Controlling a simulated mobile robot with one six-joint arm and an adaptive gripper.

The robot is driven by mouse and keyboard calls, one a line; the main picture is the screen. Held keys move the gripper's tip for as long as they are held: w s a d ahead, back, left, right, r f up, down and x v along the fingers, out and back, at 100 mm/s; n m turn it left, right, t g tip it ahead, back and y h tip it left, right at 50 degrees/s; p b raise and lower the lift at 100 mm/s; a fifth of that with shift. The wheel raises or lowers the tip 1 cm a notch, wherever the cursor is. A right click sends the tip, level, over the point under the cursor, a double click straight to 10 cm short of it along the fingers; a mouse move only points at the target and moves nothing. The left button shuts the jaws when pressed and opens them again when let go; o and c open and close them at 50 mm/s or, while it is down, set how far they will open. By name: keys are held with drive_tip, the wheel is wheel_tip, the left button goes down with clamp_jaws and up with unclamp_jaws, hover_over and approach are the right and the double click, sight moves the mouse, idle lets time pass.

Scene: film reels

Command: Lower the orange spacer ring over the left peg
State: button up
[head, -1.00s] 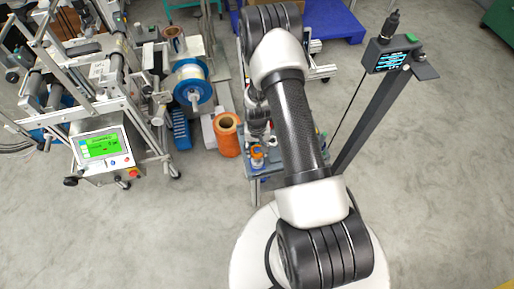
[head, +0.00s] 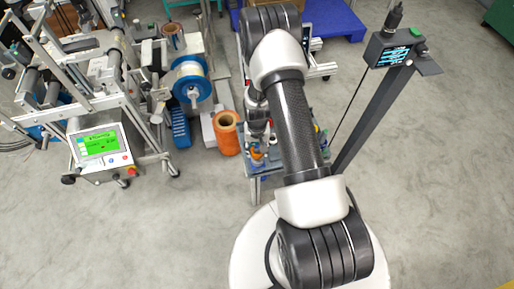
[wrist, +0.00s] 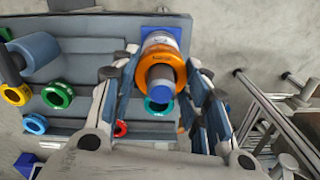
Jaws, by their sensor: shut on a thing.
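The orange spacer ring (wrist: 174,58) is between the fingers of my gripper (wrist: 162,68) in the wrist view, and my gripper is shut on it. A grey peg with a blue end (wrist: 160,88) shows through the ring's opening, so the ring appears to be around it. A blue block (wrist: 165,33) with a pale round part shows behind the ring. How far down the peg the ring sits is hard to tell. In the head view the ring (head: 257,156) is small and partly hidden below my gripper (head: 257,143).
Yellow (wrist: 17,94), green (wrist: 57,96), blue (wrist: 34,124), teal (wrist: 158,106) and red (wrist: 120,128) rings lie nearby. An orange spool (head: 227,140) stands left of the stand.

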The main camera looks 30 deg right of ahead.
drive_tip(key=shift+f, duration=0.15)
drive_tip(key=o, duration=1.2)
wheel_tip(320, 180, up, 12)
idle(0.6)
